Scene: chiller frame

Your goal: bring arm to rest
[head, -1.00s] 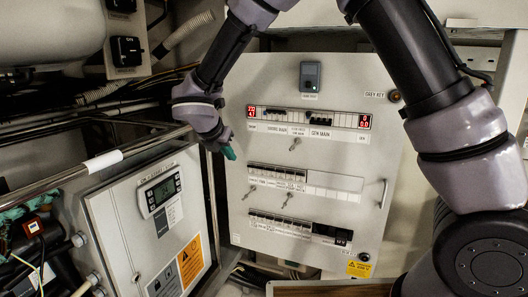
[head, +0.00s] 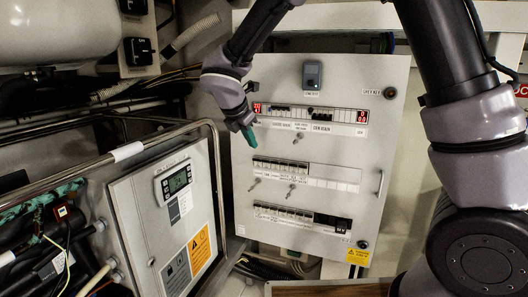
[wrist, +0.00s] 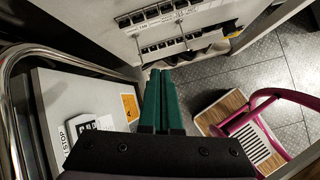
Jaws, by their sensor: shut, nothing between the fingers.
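My gripper (head: 250,137) is in front of the upper left part of the white breaker panel (head: 375,225) in the head view. Its green fingers point down. In the wrist view my gripper (wrist: 161,75) shows its two green fingers together with nothing between them. The breaker panel (wrist: 125,50) is beyond the fingertips in the wrist view. I cannot see the fingers touching anything. My arm comes down from the top of the head view.
A grey controller box (head: 140,232) with a small display stands at left, behind a metal rail (head: 80,170). Pipes and cables crowd the far left. In the wrist view, a pink tubular frame (wrist: 262,105) stands on the floor at right, near a wooden board (wrist: 222,110).

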